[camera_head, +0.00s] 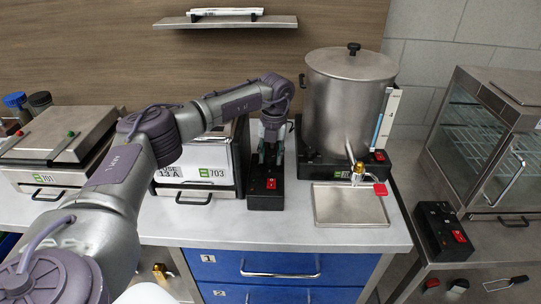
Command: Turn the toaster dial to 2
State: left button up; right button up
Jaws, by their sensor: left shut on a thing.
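The toaster (219,160) is a shiny steel box with a green 703 label, standing on the counter left of centre. A black control box (265,202) with a red switch stands against its right side. My left arm reaches in from the left over the toaster. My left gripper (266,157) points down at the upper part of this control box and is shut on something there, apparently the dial. The gripper hides the dial, so its pointer and numbers cannot be read. My right gripper is not in view.
A big steel urn (349,95) with a tap and a drip tray (350,205) stands close on the right. A steel appliance (62,140) is at left and a glass cabinet (490,140) at far right. A shelf (226,22) hangs above. Blue drawers (280,267) are below.

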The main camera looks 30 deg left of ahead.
pick_arm(q)
jog(key=m, duration=0.5)
jog(key=shift+m, duration=0.3)
jog(key=m+b, duration=0.1)
jog(key=m, duration=0.5)
jog(key=shift+s+t, duration=0.1)
jog(key=shift+t, duration=0.2)
jog(key=m+b, duration=0.1)
jog(key=m, duration=0.5)
jog(key=shift+m, duration=0.3)
jog(key=shift+m+h, duration=0.3)
jog(key=shift+m, duration=2.3)
jog(key=o, duration=1.1)
jog(key=shift+o, duration=0.2)
